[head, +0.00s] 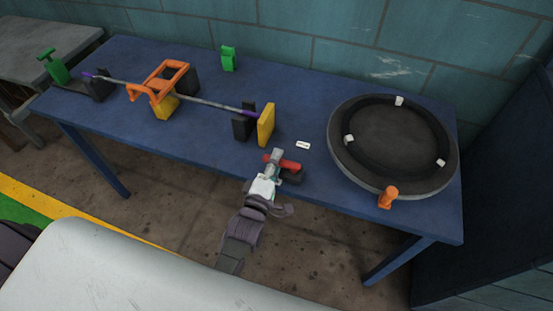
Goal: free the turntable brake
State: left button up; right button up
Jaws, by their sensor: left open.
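The dark round turntable (337,160) lies on the right part of the blue table, with several small white blocks on its top. An orange knob (388,197) stands at its front rim. A red lever (289,165) on a dark base (293,177) sits at the table's front edge, left of the turntable; it looks like the brake. My left gripper (274,157) is open at the left part of the red lever and covers some of it. I cannot tell whether the fingers touch it. My right gripper is not in view.
A small white label (303,145) lies behind the lever. A grey rod (190,98) with an orange frame (172,70) and a yellow plate (266,125) takes up the table's left half. A green block (228,58) stands at the back. The blue tabletop (300,95) is clear mid-table.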

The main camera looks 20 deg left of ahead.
pick_arm(q)
jog(key=shift+w, duration=0.3)
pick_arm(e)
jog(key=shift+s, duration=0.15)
pick_arm(q)
grip_shut()
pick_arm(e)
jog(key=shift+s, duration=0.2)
